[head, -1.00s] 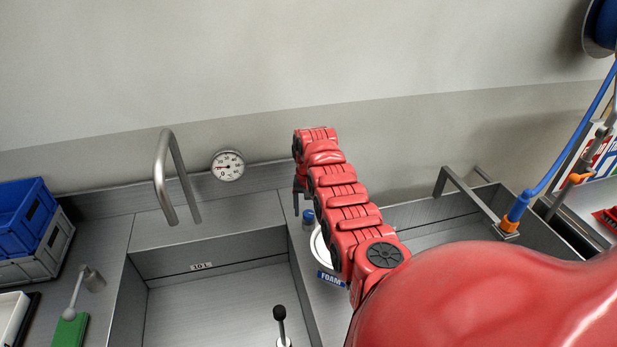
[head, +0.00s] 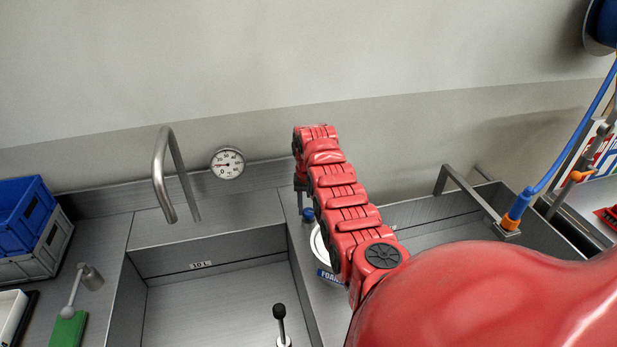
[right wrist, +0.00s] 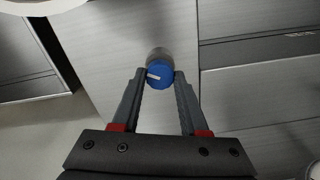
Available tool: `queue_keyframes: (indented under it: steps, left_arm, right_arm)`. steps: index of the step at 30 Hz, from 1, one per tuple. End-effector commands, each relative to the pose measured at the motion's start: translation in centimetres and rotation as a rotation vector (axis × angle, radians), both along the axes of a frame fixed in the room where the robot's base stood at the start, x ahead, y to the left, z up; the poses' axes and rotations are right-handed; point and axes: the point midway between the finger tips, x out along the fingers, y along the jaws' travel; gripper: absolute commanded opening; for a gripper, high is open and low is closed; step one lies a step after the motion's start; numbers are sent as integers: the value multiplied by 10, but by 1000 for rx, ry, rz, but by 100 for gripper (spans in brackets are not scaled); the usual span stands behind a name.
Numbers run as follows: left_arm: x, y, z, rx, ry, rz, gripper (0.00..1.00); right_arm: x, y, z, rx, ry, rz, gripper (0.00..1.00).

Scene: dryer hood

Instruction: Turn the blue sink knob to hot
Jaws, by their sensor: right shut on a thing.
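The blue sink knob (right wrist: 159,76) has a white pointer mark and a grey metal base. It sits on the steel counter between the two basins. In the right wrist view my right gripper (right wrist: 158,80) has its two fingertips against opposite sides of the knob. In the head view the knob (head: 308,215) shows as a small blue spot below my right gripper (head: 303,203), partly hidden by it and by my red arm. The white pointer mark points to the left in the right wrist view. My left gripper is not in view.
A white FOAM bucket (head: 322,262) stands just in front of the knob, partly behind my arm. A faucet (head: 163,175) rises behind the left basin (head: 215,305), with a round gauge (head: 228,163) on the wall. Another faucet (head: 470,192) stands at the right basin.

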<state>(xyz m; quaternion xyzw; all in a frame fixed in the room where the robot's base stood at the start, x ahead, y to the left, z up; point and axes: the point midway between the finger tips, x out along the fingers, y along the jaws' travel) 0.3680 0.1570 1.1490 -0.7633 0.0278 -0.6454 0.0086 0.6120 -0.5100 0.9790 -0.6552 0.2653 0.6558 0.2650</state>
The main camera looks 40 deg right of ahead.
Motion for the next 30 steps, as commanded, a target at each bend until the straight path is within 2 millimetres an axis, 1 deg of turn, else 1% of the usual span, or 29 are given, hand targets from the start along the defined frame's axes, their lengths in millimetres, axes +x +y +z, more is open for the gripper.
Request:
queue_keyframes:
  steps: [1,3,12,18,24,30]
  left_arm:
    - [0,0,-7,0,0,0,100]
    - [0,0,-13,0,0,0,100]
    - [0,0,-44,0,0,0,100]
    - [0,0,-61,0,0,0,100]
    - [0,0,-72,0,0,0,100]
    - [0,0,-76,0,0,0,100]
  right_arm:
    - [0,0,-4,1,1,26,0]
    - [0,0,-5,0,0,73,0]
    - [1,0,-6,-1,-1,312,0]
    - [0,0,-5,1,1,449,0]
    - [0,0,-4,2,0,545,0]
    - [0,0,-2,1,-1,592,0]
